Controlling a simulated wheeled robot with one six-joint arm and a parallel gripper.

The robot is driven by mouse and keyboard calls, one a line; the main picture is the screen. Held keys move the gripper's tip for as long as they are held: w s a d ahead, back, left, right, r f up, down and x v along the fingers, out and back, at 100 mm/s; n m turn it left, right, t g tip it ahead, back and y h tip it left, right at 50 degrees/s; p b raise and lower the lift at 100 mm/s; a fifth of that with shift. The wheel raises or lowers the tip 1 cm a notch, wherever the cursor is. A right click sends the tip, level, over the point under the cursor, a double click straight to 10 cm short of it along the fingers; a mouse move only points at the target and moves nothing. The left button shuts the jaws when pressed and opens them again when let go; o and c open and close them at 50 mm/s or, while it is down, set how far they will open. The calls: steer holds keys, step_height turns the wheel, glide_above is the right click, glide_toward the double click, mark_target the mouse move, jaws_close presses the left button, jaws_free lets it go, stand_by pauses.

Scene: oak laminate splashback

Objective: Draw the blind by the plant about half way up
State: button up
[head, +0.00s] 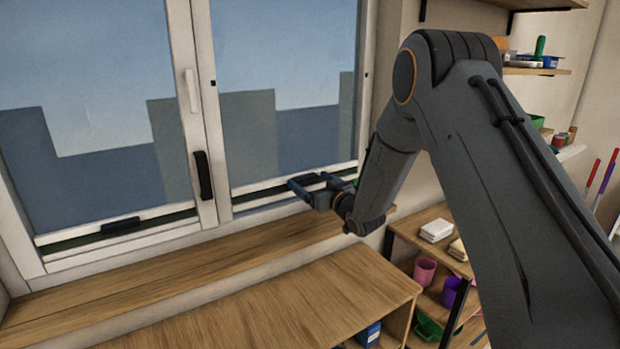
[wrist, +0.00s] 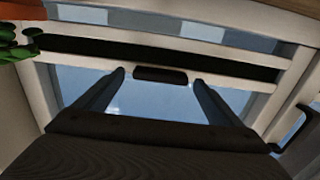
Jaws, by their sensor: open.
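The blind by the plant (head: 290,125) is a see-through grey-blue sheet over the right window pane, with its pale bottom rail (head: 252,187) near the sill. In the wrist view, which looks upside down, a dark pull tab (wrist: 161,75) sits on the pale rail (wrist: 215,68). My gripper (head: 301,184) is at this rail, with its fingers (wrist: 159,78) open on either side of the tab; I cannot tell whether they touch it. The plant's green leaves and orange-brown pot (wrist: 22,14) show at the wrist view's top left corner; my arm mostly hides the plant in the head view.
A second blind (head: 95,150) covers the left pane, with its own dark tab (head: 120,225). A black window handle (head: 203,175) juts from the middle frame. A wooden sill (head: 150,262) and a clear wooden top (head: 290,300) lie below. Shelves with cups stand at the right.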

steer(key=shift+w+a, duration=0.3)
steer(key=shift+w, duration=0.15)
